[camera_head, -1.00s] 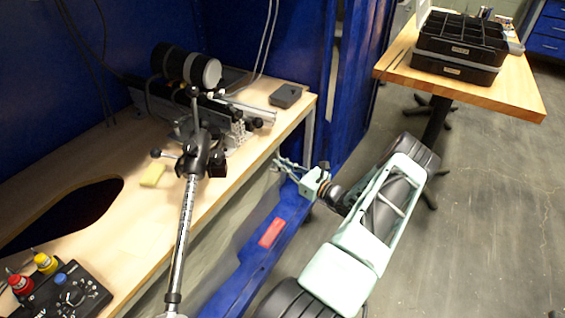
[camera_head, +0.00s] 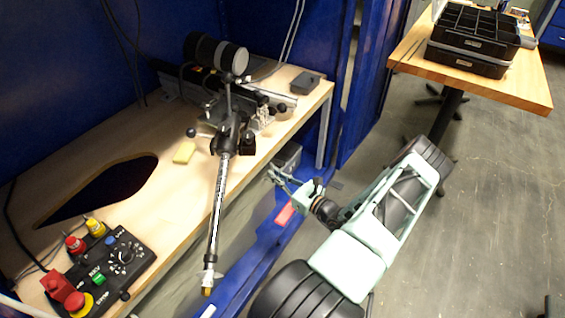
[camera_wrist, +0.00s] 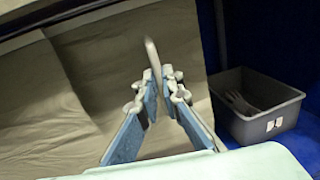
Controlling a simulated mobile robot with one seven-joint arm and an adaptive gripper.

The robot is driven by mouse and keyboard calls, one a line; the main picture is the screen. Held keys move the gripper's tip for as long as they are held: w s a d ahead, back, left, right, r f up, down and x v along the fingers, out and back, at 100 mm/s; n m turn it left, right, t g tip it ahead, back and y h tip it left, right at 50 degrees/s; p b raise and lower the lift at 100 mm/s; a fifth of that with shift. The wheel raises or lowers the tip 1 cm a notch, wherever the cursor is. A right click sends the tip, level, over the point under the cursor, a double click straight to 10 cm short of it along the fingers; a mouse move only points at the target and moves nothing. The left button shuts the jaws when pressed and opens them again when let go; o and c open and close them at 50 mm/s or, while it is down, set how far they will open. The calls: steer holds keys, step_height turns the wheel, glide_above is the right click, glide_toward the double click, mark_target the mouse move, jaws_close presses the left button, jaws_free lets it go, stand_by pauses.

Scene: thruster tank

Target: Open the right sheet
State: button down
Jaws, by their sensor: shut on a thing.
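A tan, creased sheet (camera_wrist: 120,60) hangs beneath the table edge in the wrist view. In the head view a strip of it (camera_head: 228,205) shows below the table front. My gripper (camera_wrist: 160,78) is in front of this sheet. It also shows in the head view (camera_head: 277,177), low beside the table. Its two blue-padded fingers are closed on a thin pale piece (camera_wrist: 152,58) that rises past the fingertips. The fingers hide where this piece joins the sheet, so I cannot tell whether it is a handle or an edge.
A grey bin (camera_wrist: 260,108) with something pale inside stands right of the gripper. The wooden table (camera_head: 150,125) carries a control box (camera_head: 115,255) and a clamp stand (camera_head: 220,185). A blue beam (camera_head: 240,270) runs along the floor. Another table (camera_head: 480,85) stands right.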

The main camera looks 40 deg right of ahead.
mark_target(257, 176)
steer(key=shift+s+a+p, duration=0.25)
steer(key=shift+a, duration=0.5)
steer(key=shift+s+a+p, duration=0.2)
steer(key=shift+s+a, duration=0.05)
steer(key=shift+a, duration=0.55)
steer(key=shift+s+a+p, duration=0.25)
steer(key=shift+a, duration=0.5)
steer(key=c, duration=2.1)
jaws_free()
steer(key=s+d, duration=0.1)
steer(key=s, duration=1.1)
